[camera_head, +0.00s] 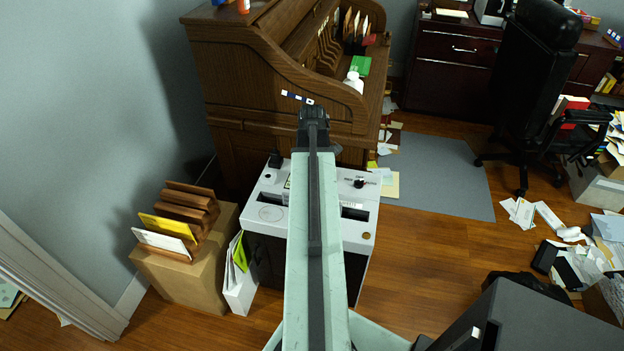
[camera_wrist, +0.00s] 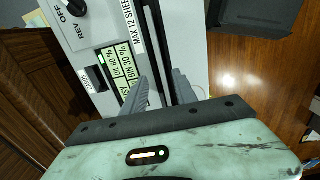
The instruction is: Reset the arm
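My arm reaches forward over the white-topped shredder (camera_head: 358,235), with my gripper (camera_head: 313,112) at its far end in the head view. In the wrist view, my gripper (camera_wrist: 163,88) has its two grey fingers apart, with nothing seen held between them. Past the fingers, the wrist view shows the shredder top (camera_wrist: 190,30) with a dark slot, green display labels (camera_wrist: 112,78) and a black knob (camera_wrist: 75,7) beside the words "REV OFF". My arm hides the middle of the shredder in the head view.
A wooden roll-top desk (camera_head: 245,75) stands behind the shredder. A cardboard box (camera_head: 180,280) with a wooden letter rack (camera_head: 190,210) stands to the left. A black office chair (camera_head: 535,70) and scattered papers (camera_head: 520,212) are to the right. Open floor (camera_head: 430,255) lies right of the shredder.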

